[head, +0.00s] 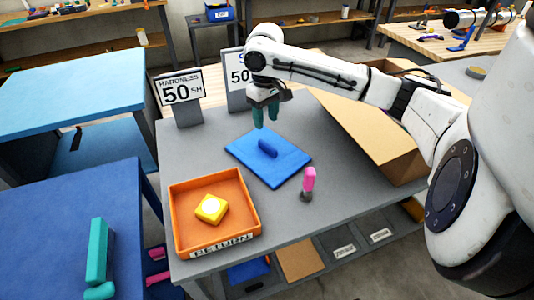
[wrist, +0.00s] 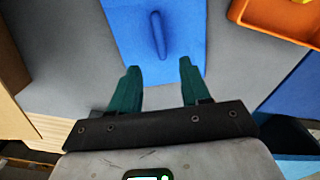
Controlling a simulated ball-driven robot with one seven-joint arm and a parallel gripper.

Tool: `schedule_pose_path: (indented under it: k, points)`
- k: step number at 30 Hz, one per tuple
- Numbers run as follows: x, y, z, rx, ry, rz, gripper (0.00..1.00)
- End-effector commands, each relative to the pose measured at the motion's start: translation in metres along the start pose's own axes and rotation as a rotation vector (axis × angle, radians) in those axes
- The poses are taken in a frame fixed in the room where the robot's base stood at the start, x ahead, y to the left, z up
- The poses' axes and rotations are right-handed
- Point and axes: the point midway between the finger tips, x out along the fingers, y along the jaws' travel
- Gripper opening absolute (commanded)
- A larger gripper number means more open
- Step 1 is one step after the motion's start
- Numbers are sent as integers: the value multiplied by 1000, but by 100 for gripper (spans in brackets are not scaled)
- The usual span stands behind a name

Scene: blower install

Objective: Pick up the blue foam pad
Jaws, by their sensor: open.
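The blue foam pad (head: 286,168) lies flat on the grey table, with a raised blue bar-shaped grip (head: 268,148) near its middle. In the wrist view the pad (wrist: 125,32) is at the top centre, and its grip (wrist: 158,36) stands beyond the fingertips. My gripper (head: 265,117) points down above the back part of the pad, with clear air below it. In the wrist view its two green fingers (wrist: 160,66) are spread apart with nothing between them.
An orange tray (head: 185,234) marked RETURN holds a yellow block (head: 211,209) at the table's front left. A pink-handled tool (head: 309,180) stands right of the pad. Hardness signs (head: 180,90) stand behind. A large cardboard box (head: 370,132) fills the right side.

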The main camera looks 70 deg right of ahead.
Motion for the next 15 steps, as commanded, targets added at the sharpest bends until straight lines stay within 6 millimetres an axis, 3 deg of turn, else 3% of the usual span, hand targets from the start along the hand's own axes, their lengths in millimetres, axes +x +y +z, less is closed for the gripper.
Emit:
schedule_pose_path:
  k: [6, 15]
  points:
    - [33, 0, 1, 0, -2, -1, 47]
    - [57, 0, 2, -2, 0, 1, 47]
